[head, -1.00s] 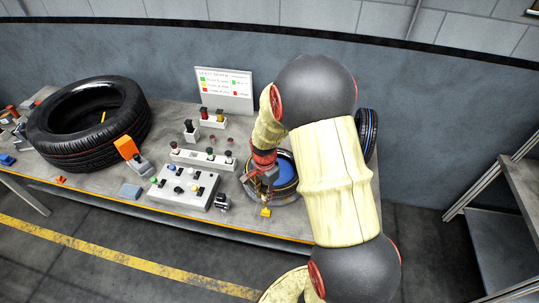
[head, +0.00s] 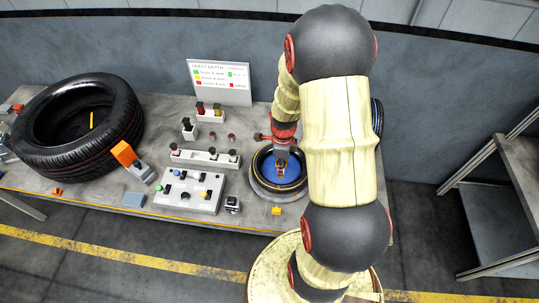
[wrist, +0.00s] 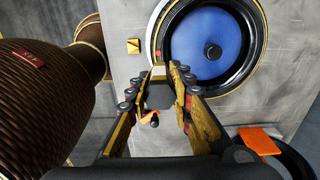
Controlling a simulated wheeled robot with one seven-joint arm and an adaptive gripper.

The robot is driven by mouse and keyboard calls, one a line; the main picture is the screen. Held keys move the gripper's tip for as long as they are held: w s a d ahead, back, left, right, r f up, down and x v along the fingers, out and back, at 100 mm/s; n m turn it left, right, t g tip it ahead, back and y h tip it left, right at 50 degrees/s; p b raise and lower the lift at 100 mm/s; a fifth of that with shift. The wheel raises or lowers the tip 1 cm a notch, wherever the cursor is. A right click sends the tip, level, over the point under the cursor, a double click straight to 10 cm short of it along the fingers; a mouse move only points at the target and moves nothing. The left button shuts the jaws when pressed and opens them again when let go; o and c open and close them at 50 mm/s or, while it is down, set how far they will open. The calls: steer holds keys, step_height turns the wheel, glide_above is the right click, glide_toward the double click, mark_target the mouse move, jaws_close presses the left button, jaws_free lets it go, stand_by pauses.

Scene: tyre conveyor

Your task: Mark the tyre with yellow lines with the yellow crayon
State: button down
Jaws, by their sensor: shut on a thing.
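My gripper (head: 283,168) points down over the blue disc (head: 278,178) at the middle of a dark round ring (head: 259,187) on the table. In the wrist view my gripper (wrist: 163,82) is shut on a small dark grey thing (wrist: 159,96) with a pale yellow edge. I cannot tell whether it is the yellow crayon. The ring and blue disc (wrist: 205,45) show beyond the fingers. A large black tyre (head: 128,130) lies at the left, with a short yellow stripe (head: 92,120) inside it. Another tyre (head: 377,118) is partly hidden behind my arm.
A control box (head: 187,192) and a white rack (head: 205,158) stand left of the ring. A small yellow block (head: 277,210) sits near the front edge. An orange tool (head: 128,158) stands beside the large tyre. A legend board (head: 220,82) is behind.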

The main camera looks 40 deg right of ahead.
steer(key=shift+w+f, duration=0.15)
steer(key=shift+w, duration=0.2)
steer(key=shift+s+f+b, duration=0.25)
steer(key=shift+b, duration=0.1)
steer(key=shift+w+f+b, duration=0.1)
steer(key=shift+f+b, duration=1.85)
steer(key=shift+f, duration=0.9)
steer(key=shift+f+b, duration=0.5)
steer(key=shift+f, duration=0.25)
steer(key=shift+s+a, duration=0.25)
steer(key=shift+s+a, duration=0.3)
steer(key=shift+a, duration=0.05)
steer(key=shift+w+d, duration=0.65)
steer(key=shift+d, duration=0.1)
